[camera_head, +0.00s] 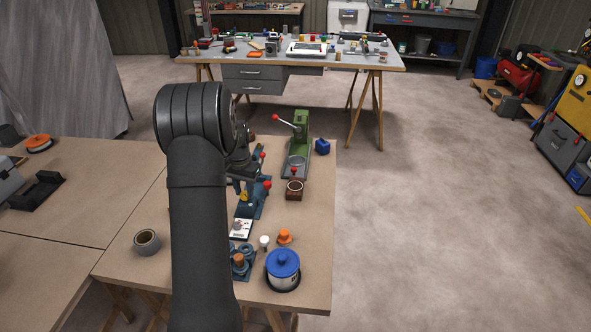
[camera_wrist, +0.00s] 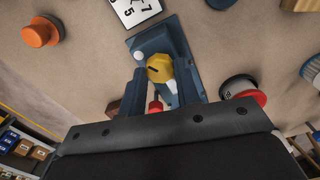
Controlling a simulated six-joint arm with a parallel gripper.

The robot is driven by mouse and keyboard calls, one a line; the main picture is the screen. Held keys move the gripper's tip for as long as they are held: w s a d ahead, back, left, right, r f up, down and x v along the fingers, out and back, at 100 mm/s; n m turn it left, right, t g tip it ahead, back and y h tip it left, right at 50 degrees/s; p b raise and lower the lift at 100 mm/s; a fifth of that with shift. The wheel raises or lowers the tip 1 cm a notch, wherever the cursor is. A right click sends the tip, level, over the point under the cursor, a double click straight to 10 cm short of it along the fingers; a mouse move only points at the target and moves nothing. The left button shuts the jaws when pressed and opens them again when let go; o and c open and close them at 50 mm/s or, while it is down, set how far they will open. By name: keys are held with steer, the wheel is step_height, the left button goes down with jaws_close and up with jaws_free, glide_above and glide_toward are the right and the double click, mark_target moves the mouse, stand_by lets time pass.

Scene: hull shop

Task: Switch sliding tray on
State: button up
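I cannot tell for sure which thing is the sliding tray. A blue base (camera_wrist: 177,38) lies ahead of my gripper in the wrist view. A yellow knob (camera_wrist: 159,68) with a dark mark sits on it, with a red tip (camera_wrist: 155,106) nearer me. In the head view the blue device (camera_head: 262,190) stands on the near bench, its yellow knob (camera_head: 243,196) beside my arm. My gripper (camera_wrist: 160,83) is open, its fingers on either side of the yellow knob with gaps showing. Contact is unclear. In the head view my arm hides part of the device.
A card with numbers (camera_wrist: 138,6) lies beyond the base. A red-rimmed round part (camera_wrist: 243,88) is close on the right, an orange part (camera_wrist: 42,32) at left. A green press (camera_head: 298,145), brown block (camera_head: 294,190) and blue-lidded pot (camera_head: 283,268) stand on the bench.

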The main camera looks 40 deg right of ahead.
step_height(320, 180, up, 5)
steer(key=shift+r, duration=0.1)
jaws_close()
steer(key=s+d+m+t+h, duration=0.7)
steer(key=s+d+m+t, duration=0.25)
steer(key=d+m, duration=0.4)
steer(key=shift+t+h, duration=0.3)
steer(key=shift+t, duration=0.15)
step_height(320, 180, down, 5)
steer(key=shift+r, duration=0.1)
glide_toward(294, 171)
steer(key=x, duration=0.5)
steer(key=shift+w+d+f, duration=0.3)
steer(key=shift+w+d, duration=0.15)
steer(key=shift+w, duration=0.05)
